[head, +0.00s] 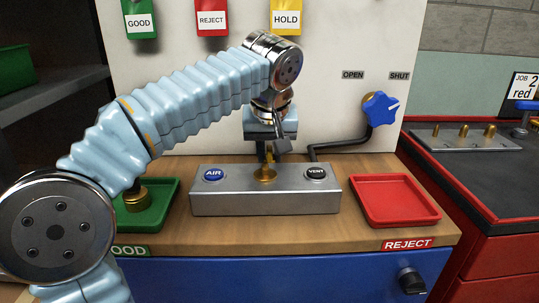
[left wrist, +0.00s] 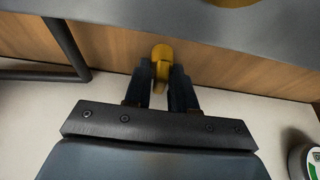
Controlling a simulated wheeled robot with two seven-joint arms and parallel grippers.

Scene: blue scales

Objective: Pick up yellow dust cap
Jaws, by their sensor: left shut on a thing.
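My left gripper (head: 268,158) is low over the back of the grey block, behind the brass fitting on the block's top between the AIR and VENT buttons. In the left wrist view my left gripper (left wrist: 163,85) is shut on the yellow dust cap (left wrist: 162,56), which sticks out past the fingertips. In that view the cap is over the wooden bench top, beside the grey block. In the head view the cap is mostly hidden behind the fingers and fitting. My right gripper is not in view.
The grey block (head: 265,202) stands between a green tray (head: 160,215) with a brass part (head: 136,196) and an empty red tray (head: 395,200). A black pipe (head: 345,146) with a blue star knob (head: 381,110) runs behind the block, near the pale panel (head: 330,50).

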